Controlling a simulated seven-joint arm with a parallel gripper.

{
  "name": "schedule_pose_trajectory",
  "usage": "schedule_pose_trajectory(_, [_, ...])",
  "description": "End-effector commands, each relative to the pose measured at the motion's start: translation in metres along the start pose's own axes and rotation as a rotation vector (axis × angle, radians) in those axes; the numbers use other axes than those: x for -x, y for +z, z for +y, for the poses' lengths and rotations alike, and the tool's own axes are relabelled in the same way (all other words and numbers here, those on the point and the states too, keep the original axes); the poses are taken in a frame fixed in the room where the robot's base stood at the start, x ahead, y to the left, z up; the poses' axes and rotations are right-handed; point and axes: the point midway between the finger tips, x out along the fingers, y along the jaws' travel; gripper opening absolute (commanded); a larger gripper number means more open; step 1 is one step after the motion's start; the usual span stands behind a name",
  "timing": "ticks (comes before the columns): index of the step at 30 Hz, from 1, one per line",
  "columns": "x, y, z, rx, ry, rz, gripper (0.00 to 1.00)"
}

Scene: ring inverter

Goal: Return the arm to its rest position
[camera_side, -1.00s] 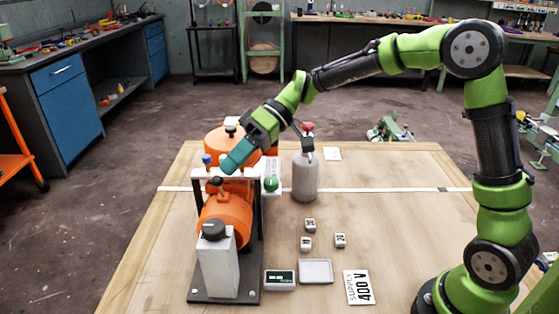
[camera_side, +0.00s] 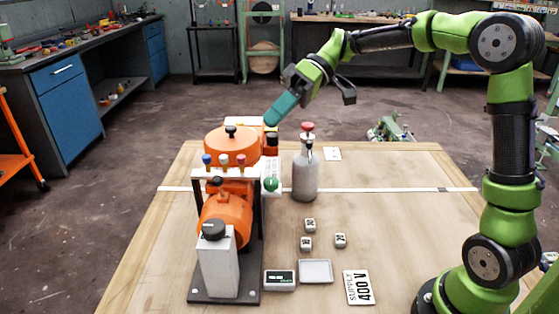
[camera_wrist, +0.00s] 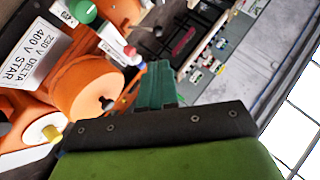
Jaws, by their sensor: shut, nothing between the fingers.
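My gripper (camera_side: 271,120) is shut and empty, its teal fingers in the air above and behind the orange ring machine. In the wrist view the shut fingers (camera_wrist: 155,88) point past an orange rounded housing (camera_wrist: 85,88). In the side view the machine has an upper orange housing (camera_side: 229,146) with a black knob and a lower orange housing (camera_side: 226,212). The fingers look clear of the machine.
A grey bottle with a red top (camera_side: 305,178) stands right of the machine. Small cubes (camera_side: 340,240), a white tray (camera_side: 316,271), a meter (camera_side: 279,280) and a "400 V supply" card (camera_side: 359,287) lie in front.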

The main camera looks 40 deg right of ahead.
Motion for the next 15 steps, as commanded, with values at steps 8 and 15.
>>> schedule_pose_trajectory(8, [0.019, 0.0, -0.002, 0.0, -0.001, 0.0, 0.0])
schedule_pose_trajectory(15, [0.019, 0.0, -0.002, 0.0, -0.001, 0.0, 0.0])
